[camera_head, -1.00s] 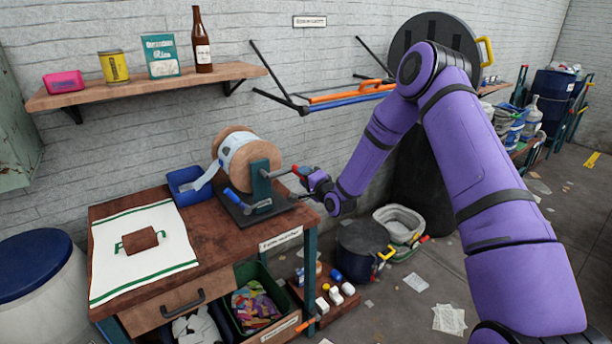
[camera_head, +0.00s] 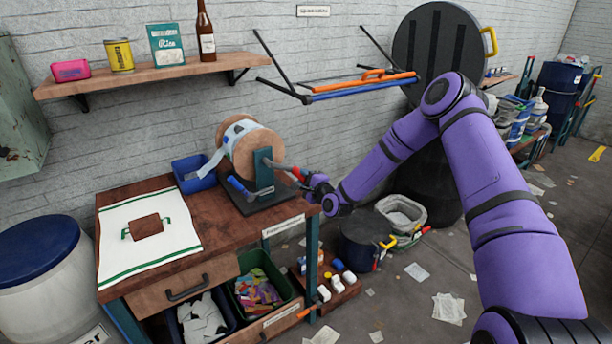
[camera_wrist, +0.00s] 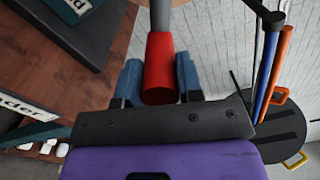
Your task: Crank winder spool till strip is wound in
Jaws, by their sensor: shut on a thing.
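The winder spool (camera_head: 243,152) is a wooden reel on a dark stand at the right of the brown workbench (camera_head: 225,225). A pale strip (camera_head: 213,163) with dark marks wraps it and trails down to the left into a blue bin (camera_head: 190,175). The crank's red handle (camera_wrist: 160,70) sits between my gripper's two blue fingers in the wrist view. My gripper (camera_head: 301,178) is shut on this handle, right of the spool. A blue-handled lever (camera_head: 238,186) shows at the stand's front.
A white cloth (camera_head: 150,230) with a brown square lies on the bench's left. A wall shelf (camera_head: 150,78) holds a bottle, a can and boxes. A black pot (camera_head: 360,240) and a pale tub (camera_head: 402,213) stand on the floor below my arm.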

